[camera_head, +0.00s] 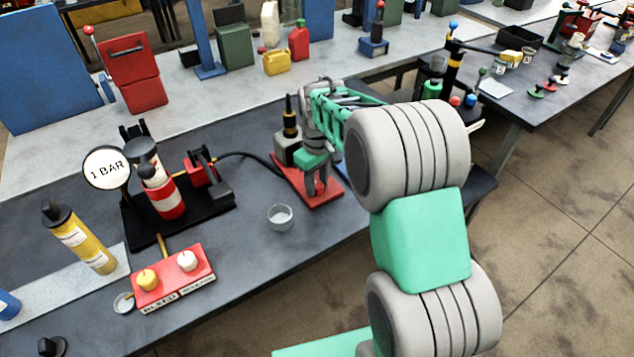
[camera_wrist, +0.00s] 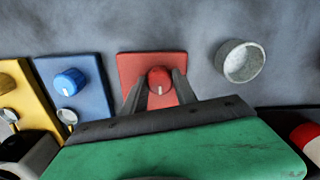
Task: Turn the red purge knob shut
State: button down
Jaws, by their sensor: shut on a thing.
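The red purge knob (camera_wrist: 159,80) is round with a pale line on its face, and the line points toward the bottom of the wrist view. It sits on a red base plate (camera_wrist: 140,64), which also shows in the head view (camera_head: 327,199). My gripper (camera_wrist: 158,86) has its two fingers on either side of the knob, closed on it.
A small grey cup (camera_head: 280,217) stands left of my gripper in the head view. A blue plate with a blue knob (camera_wrist: 70,81) is beside the red one. A black hose (camera_head: 245,157) runs toward a gauge marked 1 BAR (camera_head: 106,167). A red block with two knobs (camera_head: 174,278) sits front left.

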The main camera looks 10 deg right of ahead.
aim_at(317, 184)
dwell(0.4)
jog(key=c, duration=1)
grip_release()
jog(key=shift+o, duration=0.2)
notch_tip(317, 184, up, 8)
jog(key=shift+f+b, duration=0.1)
jog(key=shift+b, duration=0.35)
